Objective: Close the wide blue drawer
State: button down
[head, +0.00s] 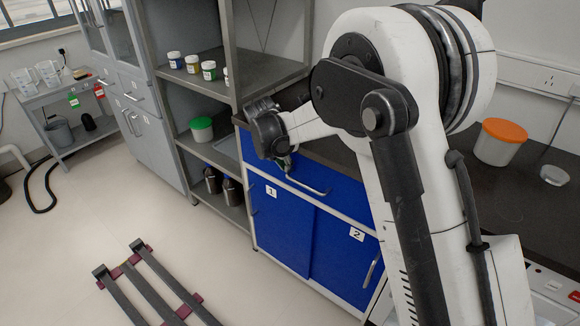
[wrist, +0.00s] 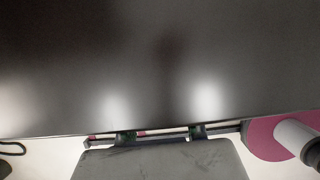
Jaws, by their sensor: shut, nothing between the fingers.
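The wide blue drawer (head: 335,186) is the top front of the blue cabinet, with a long silver bar handle (head: 308,187). My gripper (head: 287,168) is in front of the drawer's left part, just above and left of the handle. It looks shut and empty. My wrist and arm hide part of the drawer's upper edge and its right end. I cannot tell how far the drawer stands out, or whether my gripper touches it. In the wrist view, a dark, shiny surface (wrist: 160,60) fills most of the picture, and the drawer cannot be made out.
Blue doors marked 1 (head: 280,230) and 2 (head: 345,255) are below the drawer. The dark countertop (head: 510,200) holds an orange-lidded tub (head: 498,142). Grey shelves (head: 215,85) with small jars stand to the left. Floor rails (head: 155,285) lie in front, with open floor around them.

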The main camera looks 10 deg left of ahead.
jog(key=shift+w+d+r, duration=0.1)
jog(key=shift+w+d, duration=0.05)
jog(key=shift+w, duration=0.15)
jog(key=s+a+r+p, duration=0.2)
jog(key=s+a+r, duration=0.2)
jog(key=s+r, duration=0.4)
jog(key=s+d+r+m+y, duration=0.1)
jog(key=s+d+r+m, duration=0.3)
jog(key=d, duration=0.3)
jog(key=s+d+r+m+p, duration=0.1)
jog(key=s+d+r+m, duration=0.1)
jog(key=d+r+m, duration=0.5)
jog(key=s+d+r+m+y, duration=0.1)
jog(key=s+d+r+m, duration=0.2)
jog(key=d, duration=0.5)
jog(key=s+d+m+t+p, duration=0.1)
jog(key=s+d+m, duration=0.6)
jog(key=s, duration=0.3)
jog(key=s+d+m+t+p, duration=0.1)
jog(key=s+d+m+t, duration=0.1)
jog(key=s+d+m, duration=0.6)
jog(key=shift+s+r+m, duration=0.25)
jog(key=shift+s+m, duration=0.45)
jog(key=shift+s, duration=0.15)
